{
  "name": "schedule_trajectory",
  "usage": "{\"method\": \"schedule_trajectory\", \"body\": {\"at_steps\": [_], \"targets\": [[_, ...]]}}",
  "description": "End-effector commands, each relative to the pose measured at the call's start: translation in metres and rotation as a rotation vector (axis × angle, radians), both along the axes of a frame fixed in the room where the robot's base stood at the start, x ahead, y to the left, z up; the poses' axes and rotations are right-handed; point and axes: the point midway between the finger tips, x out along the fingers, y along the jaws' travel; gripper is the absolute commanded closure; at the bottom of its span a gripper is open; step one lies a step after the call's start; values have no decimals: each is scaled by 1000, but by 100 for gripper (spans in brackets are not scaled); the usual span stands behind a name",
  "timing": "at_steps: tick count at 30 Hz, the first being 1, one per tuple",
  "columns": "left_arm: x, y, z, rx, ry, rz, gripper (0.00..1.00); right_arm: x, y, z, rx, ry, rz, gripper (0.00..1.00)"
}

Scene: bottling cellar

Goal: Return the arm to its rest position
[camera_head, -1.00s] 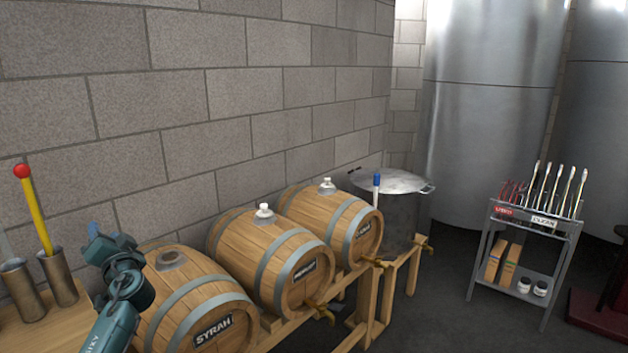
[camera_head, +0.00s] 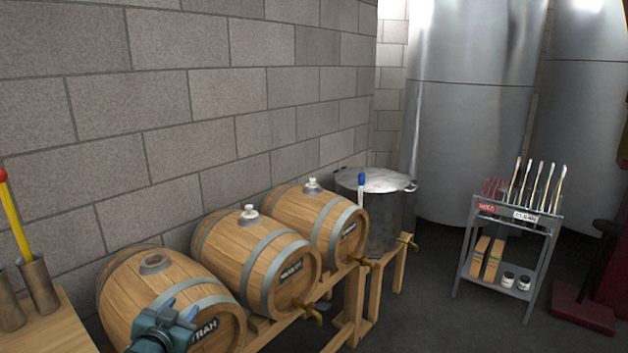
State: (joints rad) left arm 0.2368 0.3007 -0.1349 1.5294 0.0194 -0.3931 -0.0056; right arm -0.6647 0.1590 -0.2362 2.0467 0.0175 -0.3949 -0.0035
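My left arm comes in from the bottom of the head view, and its teal and dark end (camera_head: 164,328) shows low in front of the nearest barrel (camera_head: 125,290), covering part of its SYRAH label. I cannot make out whether its fingers are open or shut, and no held object can be made out. My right gripper is not in view.
Two more barrels (camera_head: 238,262) (camera_head: 322,208) with white bungs lie on the wooden rack. A steel pot (camera_head: 385,215) stands behind them. A table (camera_head: 50,332) with metal cups (camera_head: 40,285) is at the left. Dark floor lies between rack and cart.

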Motion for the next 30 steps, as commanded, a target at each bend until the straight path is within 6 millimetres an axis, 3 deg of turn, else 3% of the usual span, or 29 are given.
{"method": "schedule_trajectory", "body": {"at_steps": [1, 5, 7, 12, 15, 18, 21, 30], "targets": [[-22, -15, -25, -13, 38, -22, 60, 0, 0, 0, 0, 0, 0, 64], [-88, -52, -78, -58, 132, -75, 60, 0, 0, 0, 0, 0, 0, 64], [-131, -74, -102, -91, 189, -103, 60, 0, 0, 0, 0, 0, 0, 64], [-231, -116, -136, -180, 312, -145, 60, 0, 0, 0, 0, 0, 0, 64], [-275, -132, -143, -224, 366, -154, 60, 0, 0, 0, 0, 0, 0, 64], [-303, -141, -143, -255, 400, -156, 60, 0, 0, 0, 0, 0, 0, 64], [-316, -146, -143, -270, 417, -158, 60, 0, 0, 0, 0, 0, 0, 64], [-320, -147, -143, -274, 422, -157, 60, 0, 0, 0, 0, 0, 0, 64]]}}
